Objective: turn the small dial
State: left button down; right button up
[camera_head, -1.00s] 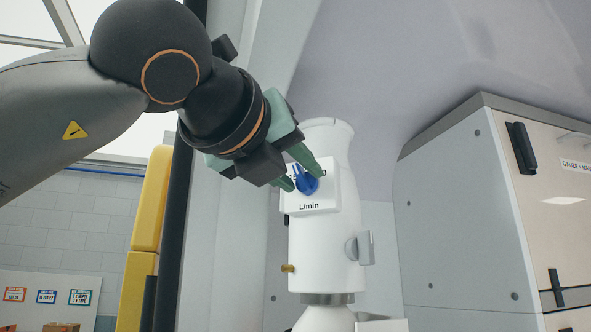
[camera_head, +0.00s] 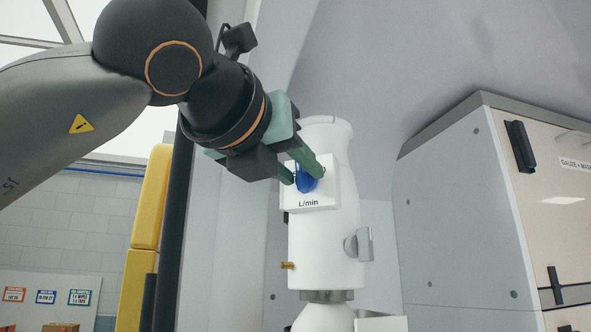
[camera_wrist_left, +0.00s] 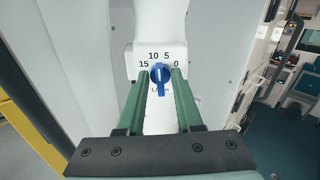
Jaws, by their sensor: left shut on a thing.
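The small blue dial (camera_head: 306,180) sits on the white plate marked "L/min" (camera_head: 318,204), on the front of a white upright cylinder-shaped unit (camera_head: 325,240). In the left wrist view the dial (camera_wrist_left: 160,75) shows a white pointer line, pointing roughly up between the marks 10 and 5; the scale reads 15, 10, 5, 0. My left gripper (camera_head: 302,179) has its green fingers on either side of the dial, shut on it. Its fingertips also show in the left wrist view (camera_wrist_left: 160,73). My right gripper is in neither view.
A brass fitting (camera_head: 288,265) and a grey side knob (camera_head: 359,245) stick out of the unit below the dial. A grey cabinet (camera_head: 455,210) stands to the right. A yellow padded post (camera_head: 150,200) stands to the left.

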pick_arm(q)
jog(key=m, duration=0.6)
jog(key=shift+d+m, duration=0.1)
jog(key=shift+m, duration=0.2)
jog(key=m+p, duration=0.1)
jog(key=m, duration=0.5)
jog(key=shift+f+p, duration=0.1)
jog(key=shift+p, duration=0.2)
jog(key=shift+m, duration=0.3)
jog(key=c, duration=0.9)
grip_release()
jog(key=shift+s, duration=0.1)
jog(key=shift+c, duration=0.2)
